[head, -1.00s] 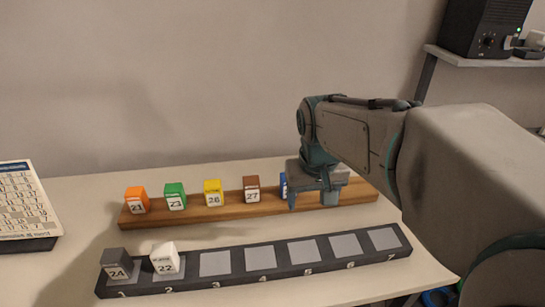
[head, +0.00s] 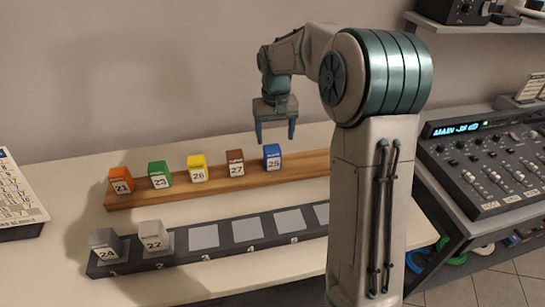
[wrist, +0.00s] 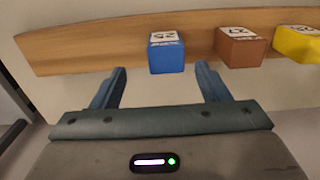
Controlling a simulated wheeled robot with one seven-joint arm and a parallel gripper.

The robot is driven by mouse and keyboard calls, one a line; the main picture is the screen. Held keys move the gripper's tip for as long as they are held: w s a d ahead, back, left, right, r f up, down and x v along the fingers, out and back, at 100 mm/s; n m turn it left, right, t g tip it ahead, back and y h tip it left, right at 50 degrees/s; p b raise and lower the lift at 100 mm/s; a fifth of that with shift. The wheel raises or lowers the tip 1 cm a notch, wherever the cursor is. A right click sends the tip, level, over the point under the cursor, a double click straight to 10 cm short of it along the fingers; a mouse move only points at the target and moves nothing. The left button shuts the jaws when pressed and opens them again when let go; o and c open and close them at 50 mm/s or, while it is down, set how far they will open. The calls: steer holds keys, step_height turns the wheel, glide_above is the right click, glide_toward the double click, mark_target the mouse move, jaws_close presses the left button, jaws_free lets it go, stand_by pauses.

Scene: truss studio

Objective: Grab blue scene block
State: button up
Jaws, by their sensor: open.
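The blue block (head: 272,156), marked 25, stands at the right end of the row on the wooden rack (head: 220,188). My gripper (head: 276,138) is open and empty, just above the blue block in the head view. In the wrist view the blue block (wrist: 166,52) lies beyond the fingertips, between the lines of the two fingers. My gripper (wrist: 162,78) does not appear to touch it there.
Brown (head: 235,164), yellow (head: 197,168), green (head: 160,175) and orange (head: 121,181) blocks stand left of the blue one. A mixer (head: 490,165) stands right.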

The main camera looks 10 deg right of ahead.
mark_target(272, 156)
step_height(272, 156, down, 4)
steer(key=shift+r, duration=0.25)
steer(key=shift+w+a+f+p, duration=0.1)
steer(key=shift+f+p, duration=0.1)
steer(key=shift+f, duration=0.7)
steer(key=shift+a+f+p, duration=0.15)
steer(key=shift+f, duration=0.75)
steer(key=shift+w+a+f+p, duration=0.1)
steer(key=shift+f+p, duration=0.1)
steer(key=shift+f, duration=0.7)
steer(key=c, duration=1.1)
